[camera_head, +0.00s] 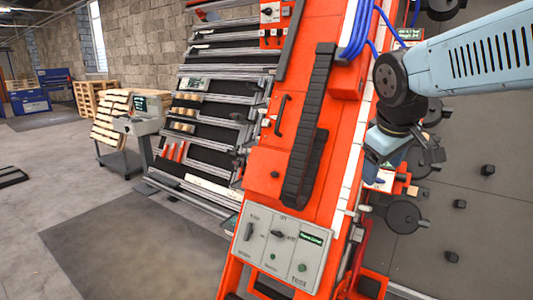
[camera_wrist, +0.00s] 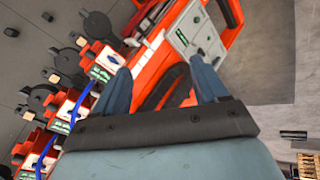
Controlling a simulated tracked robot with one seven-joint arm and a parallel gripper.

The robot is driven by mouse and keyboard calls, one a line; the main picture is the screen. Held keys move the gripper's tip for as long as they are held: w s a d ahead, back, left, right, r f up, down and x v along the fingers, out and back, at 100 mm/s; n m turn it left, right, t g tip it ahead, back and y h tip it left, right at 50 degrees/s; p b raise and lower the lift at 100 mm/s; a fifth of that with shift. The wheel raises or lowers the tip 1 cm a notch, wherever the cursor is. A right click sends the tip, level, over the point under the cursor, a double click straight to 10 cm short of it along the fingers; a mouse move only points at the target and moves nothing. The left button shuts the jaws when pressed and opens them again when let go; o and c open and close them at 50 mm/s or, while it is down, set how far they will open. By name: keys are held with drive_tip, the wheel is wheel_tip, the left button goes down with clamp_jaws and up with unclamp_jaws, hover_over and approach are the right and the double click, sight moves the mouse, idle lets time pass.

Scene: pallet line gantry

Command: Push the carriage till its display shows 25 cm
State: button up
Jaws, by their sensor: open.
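My gripper (camera_head: 388,162) hangs beside the right edge of the orange gantry column (camera_head: 335,150); its blue-grey fingers are apart with nothing held between them in the wrist view (camera_wrist: 165,82). Several orange carriage-like units with small green displays show left of the fingers in the wrist view; the nearest display (camera_wrist: 99,73) is beside the left finger. Another green display (camera_head: 409,34) shows at the upper right of the head view. I cannot tell which unit is the task's carriage, and no reading is legible. Part of the unit near my gripper is hidden behind it.
A grey control panel (camera_head: 282,248) with knobs and green buttons is on the column's lower front. Blue cables (camera_head: 360,30) run down the column. Dark round clamps (camera_head: 404,217) stand out from the grey wall at right. The floor at lower left (camera_head: 130,245) is clear.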

drive_tip(key=s+f+m+y, duration=0.1)
drive_tip(key=s+f+m, duration=0.3)
drive_tip(key=s, duration=0.5)
drive_tip(key=shift+s+a+m+y, duration=0.15)
drive_tip(key=shift+a+m+y, duration=0.2)
drive_tip(key=shift+m, duration=0.45)
drive_tip(key=shift+c, duration=0.3)
idle(0.6)
